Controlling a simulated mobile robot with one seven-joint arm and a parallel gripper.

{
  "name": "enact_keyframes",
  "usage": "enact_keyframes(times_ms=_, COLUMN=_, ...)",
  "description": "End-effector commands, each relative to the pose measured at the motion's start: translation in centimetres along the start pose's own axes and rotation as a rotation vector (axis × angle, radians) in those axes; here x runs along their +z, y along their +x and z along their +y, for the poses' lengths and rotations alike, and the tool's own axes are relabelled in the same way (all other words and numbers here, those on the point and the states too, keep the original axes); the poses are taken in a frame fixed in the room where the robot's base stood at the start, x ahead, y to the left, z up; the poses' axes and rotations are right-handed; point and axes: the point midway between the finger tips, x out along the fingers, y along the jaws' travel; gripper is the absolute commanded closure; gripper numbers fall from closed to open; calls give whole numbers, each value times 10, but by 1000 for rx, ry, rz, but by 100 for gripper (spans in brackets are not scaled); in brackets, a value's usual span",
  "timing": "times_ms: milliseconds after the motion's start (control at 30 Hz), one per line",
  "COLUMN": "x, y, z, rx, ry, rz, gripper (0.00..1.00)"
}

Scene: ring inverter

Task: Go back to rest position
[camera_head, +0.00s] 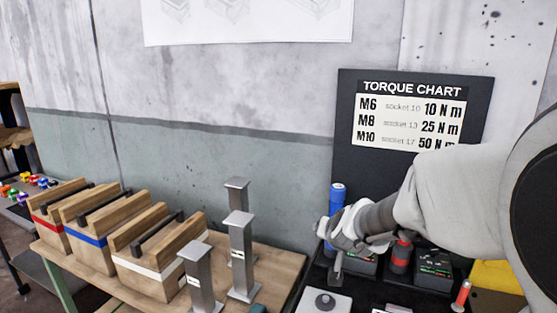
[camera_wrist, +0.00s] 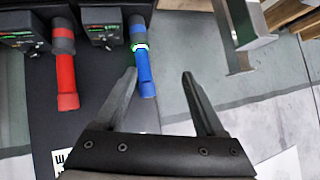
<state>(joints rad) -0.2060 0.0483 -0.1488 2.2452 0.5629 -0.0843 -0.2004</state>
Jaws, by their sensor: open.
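In the head view my gripper (camera_head: 335,262) hangs over the dark bench at the right, partly hidden by my own wrist. The blue tool (camera_head: 337,197) shows there just behind it.
A red-handled tool (camera_wrist: 66,75) is beside the blue one. The torque chart board (camera_head: 413,115) stands behind. Grey metal posts (camera_head: 240,255) and wooden boxes with red, blue and white stripes (camera_head: 150,278) are on the wooden table (camera_head: 280,262) at left.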

Motion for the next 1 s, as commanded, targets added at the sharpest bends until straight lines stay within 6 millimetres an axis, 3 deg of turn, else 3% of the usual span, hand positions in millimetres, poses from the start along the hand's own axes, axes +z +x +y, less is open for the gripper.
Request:
enact_keyframes(times_ms=33, x=0, y=-20, z=-4, rx=-30, ry=-12, rz=-22, gripper=28)
enact_keyframes(times_ms=267, x=28, y=-101, z=-7, rx=-104, ry=-107, rz=-162, gripper=28)
enact_keyframes(times_ms=600, x=92, y=-208, z=32, rx=-32, ry=-264, rz=-346, gripper=28)
enact_keyframes(times_ms=800, x=118, y=-241, z=56, rx=45, ry=-309, rz=-409, gripper=28)
enact_keyframes(times_ms=1000, x=125, y=-249, z=63, rx=68, ry=-317, rz=-428, gripper=28)
